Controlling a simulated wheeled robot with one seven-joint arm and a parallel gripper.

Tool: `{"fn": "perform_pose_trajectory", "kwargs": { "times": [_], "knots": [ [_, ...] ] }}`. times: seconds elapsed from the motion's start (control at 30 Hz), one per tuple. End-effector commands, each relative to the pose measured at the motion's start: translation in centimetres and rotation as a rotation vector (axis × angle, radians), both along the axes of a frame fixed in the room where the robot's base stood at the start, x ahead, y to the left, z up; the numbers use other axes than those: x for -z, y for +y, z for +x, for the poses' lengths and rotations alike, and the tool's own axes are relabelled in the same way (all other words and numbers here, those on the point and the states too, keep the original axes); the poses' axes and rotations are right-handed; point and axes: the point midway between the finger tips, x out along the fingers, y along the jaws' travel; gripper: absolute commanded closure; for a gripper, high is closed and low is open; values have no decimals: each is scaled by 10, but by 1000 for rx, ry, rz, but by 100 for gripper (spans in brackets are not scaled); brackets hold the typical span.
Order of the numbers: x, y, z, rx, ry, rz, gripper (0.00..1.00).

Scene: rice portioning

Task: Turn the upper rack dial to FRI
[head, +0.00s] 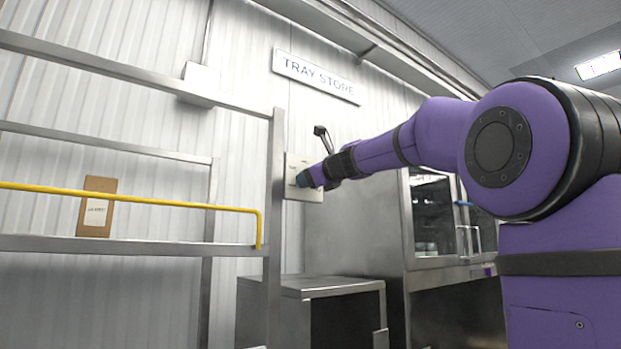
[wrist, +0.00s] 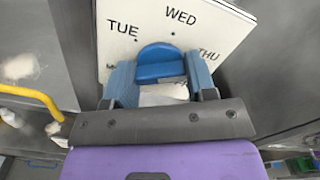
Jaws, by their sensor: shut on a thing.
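The dial plate is a cream square with black day letters, on the wall side of the rack post in the head view (head: 297,160). In the wrist view the plate (wrist: 225,22) shows TUE, WED and THU, with part of another label at its left edge. A blue knob (wrist: 158,54) stands in its middle. My gripper (wrist: 160,76) is shut on the knob, with one blue finger on each side. In the head view my gripper (head: 306,179) covers the knob. FRI cannot be read, and I cannot tell which day the knob points to.
A steel rack (head: 130,246) with a yellow rail (head: 150,199) and a brown box (head: 97,206) stands at left. A low steel table (head: 310,287) is below the dial. A glass-fronted cabinet (head: 432,215) stands to its right. A TRAY STORE sign (head: 316,77) hangs above.

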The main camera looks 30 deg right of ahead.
Motion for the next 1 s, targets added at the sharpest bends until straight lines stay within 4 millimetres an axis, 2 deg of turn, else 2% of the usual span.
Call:
{"fn": "perform_pose_trajectory", "kwargs": {
  "times": [0.7, 1.0],
  "knots": [
    [3, -2, 1, 2, 29, 673, 73],
    [3, -2, 1, 2, 37, 900, 73]
  ]
}}
